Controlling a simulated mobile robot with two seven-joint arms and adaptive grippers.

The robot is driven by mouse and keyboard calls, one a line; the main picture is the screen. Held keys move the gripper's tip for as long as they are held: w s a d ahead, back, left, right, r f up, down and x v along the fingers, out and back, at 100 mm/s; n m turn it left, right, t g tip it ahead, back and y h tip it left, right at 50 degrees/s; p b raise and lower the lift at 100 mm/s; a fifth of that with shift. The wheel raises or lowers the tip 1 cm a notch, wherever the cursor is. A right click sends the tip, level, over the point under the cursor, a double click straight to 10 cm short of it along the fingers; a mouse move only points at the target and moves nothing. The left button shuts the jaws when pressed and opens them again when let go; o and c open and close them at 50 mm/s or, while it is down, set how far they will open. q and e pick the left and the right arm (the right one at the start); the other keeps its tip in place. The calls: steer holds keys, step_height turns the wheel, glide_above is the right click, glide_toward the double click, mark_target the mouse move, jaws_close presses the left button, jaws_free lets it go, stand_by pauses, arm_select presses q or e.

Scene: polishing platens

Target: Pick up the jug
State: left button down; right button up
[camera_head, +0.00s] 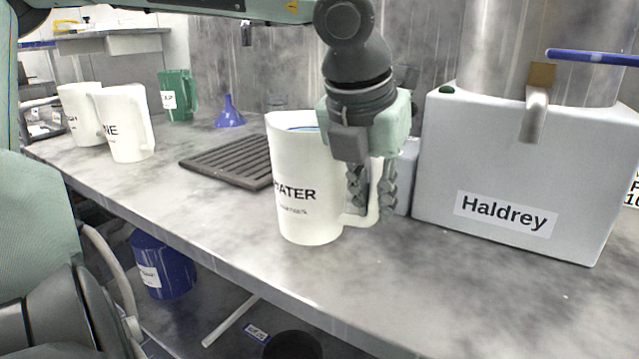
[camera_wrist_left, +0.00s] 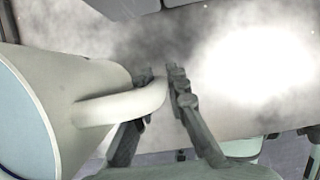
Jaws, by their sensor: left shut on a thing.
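A white jug (camera_head: 306,205) with a label ending in "ATER" stands upright on the bench near its front edge, with liquid showing at its rim. My left gripper (camera_head: 370,200) hangs down over the jug's right side, its fingers around the handle. The jug's handle (camera_wrist_left: 128,106) shows between the two fingers of the left gripper (camera_wrist_left: 155,100) in the left wrist view, and the fingers are shut on it. The jug's base seems to rest on the bench. My right gripper is not in view.
A white box (camera_head: 508,180) labelled "Haldrey" stands close to the right of the gripper. A dark slatted rack (camera_head: 228,162) lies to the left. Two more white jugs (camera_head: 124,122), a green jug (camera_head: 176,95) and a blue funnel (camera_head: 229,114) stand farther left.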

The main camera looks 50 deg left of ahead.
arm_select(q)
steer(key=shift+r, duration=0.15)
steer(key=shift+w+r, duration=0.1)
steer(key=shift+r, duration=0.1)
